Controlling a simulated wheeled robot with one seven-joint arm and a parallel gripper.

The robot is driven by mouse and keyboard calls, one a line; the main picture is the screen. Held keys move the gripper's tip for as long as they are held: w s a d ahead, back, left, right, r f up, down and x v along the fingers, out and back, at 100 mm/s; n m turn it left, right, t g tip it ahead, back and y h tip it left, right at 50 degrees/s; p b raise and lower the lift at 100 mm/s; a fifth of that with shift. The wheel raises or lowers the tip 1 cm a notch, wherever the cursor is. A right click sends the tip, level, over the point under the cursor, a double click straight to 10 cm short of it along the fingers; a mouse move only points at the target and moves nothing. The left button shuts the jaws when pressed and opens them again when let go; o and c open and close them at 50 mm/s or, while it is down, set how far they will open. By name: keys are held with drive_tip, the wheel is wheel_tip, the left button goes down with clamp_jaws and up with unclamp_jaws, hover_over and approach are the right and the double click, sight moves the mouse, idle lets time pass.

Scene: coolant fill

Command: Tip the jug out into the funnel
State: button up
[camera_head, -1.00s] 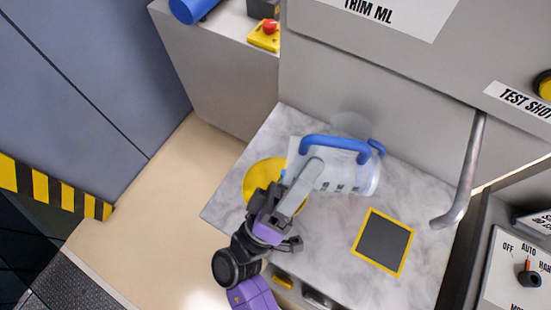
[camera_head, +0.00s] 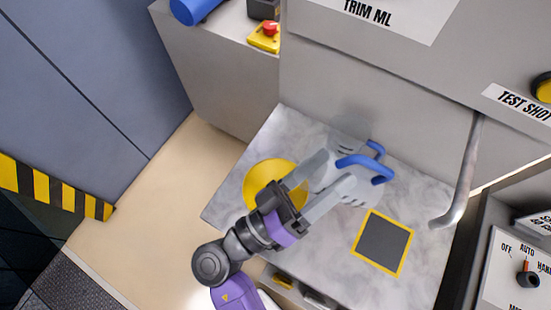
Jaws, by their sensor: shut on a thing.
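The jug (camera_head: 332,172) is pale and translucent with a blue handle (camera_head: 366,164). It is over the marble-look table, right of the funnel, with the handle toward the right. My gripper (camera_head: 335,168) is shut on the jug, with one finger along each side of its body. The yellow round funnel (camera_head: 262,172) shows on the left of the table, partly hidden by my gripper and wrist. The jug's mouth and its contents cannot be made out, nor can I tell its exact tilt or height.
A dark square pad with a yellow border (camera_head: 383,242) lies on the table (camera_head: 432,205) at the right. A grey bent pipe (camera_head: 466,175) hangs at the right edge. A grey machine wall (camera_head: 400,110) stands close behind the jug.

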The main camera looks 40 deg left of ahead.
sight(356, 190)
wheel_tip(356, 190, down, 3)
drive_tip(key=m+g+b, duration=0.2)
drive_tip(key=shift+w+d+b, duration=0.15)
drive_tip(key=shift+b, duration=0.25)
drive_tip(key=shift+w+d+f+m+g+b, duration=0.2)
drive_tip(key=shift+d+f+m+g+b, duration=0.2)
drive_tip(key=shift+m+g, duration=0.4)
drive_tip(key=shift+w+d+f+m+g+b, duration=0.25)
drive_tip(key=shift+f+b, duration=0.1)
drive_tip(key=shift+f, duration=0.15)
drive_tip(key=shift+w+d+f+m+g+b, duration=0.1)
drive_tip(key=shift+d+f+m+g+b, duration=0.15)
drive_tip(key=shift+f, duration=0.25)
drive_tip(key=shift+w+d, duration=0.15)
drive_tip(key=shift+w, duration=0.05)
drive_tip(key=shift+w+d+r+m+g+p, duration=0.2)
drive_tip(key=shift+d+r+m+g+p, duration=0.2)
drive_tip(key=shift+m+p, duration=0.15)
drive_tip(key=shift+w+d+f+m+g+y, duration=0.45)
drive_tip(key=shift+d+f+m+g, duration=0.25)
drive_tip(key=shift+g, duration=0.2)
drive_tip(key=shift+w+d+r+p, duration=0.1)
drive_tip(key=shift+w+r+p, duration=0.05)
drive_tip(key=shift+r+p, duration=0.2)
drive_tip(key=shift+w+d+m+g+y+p, duration=0.25)
drive_tip(key=shift+d+m+g+y+p, duration=0.15)
drive_tip(key=shift+g, duration=0.2)
drive_tip(key=shift+a, duration=0.1)
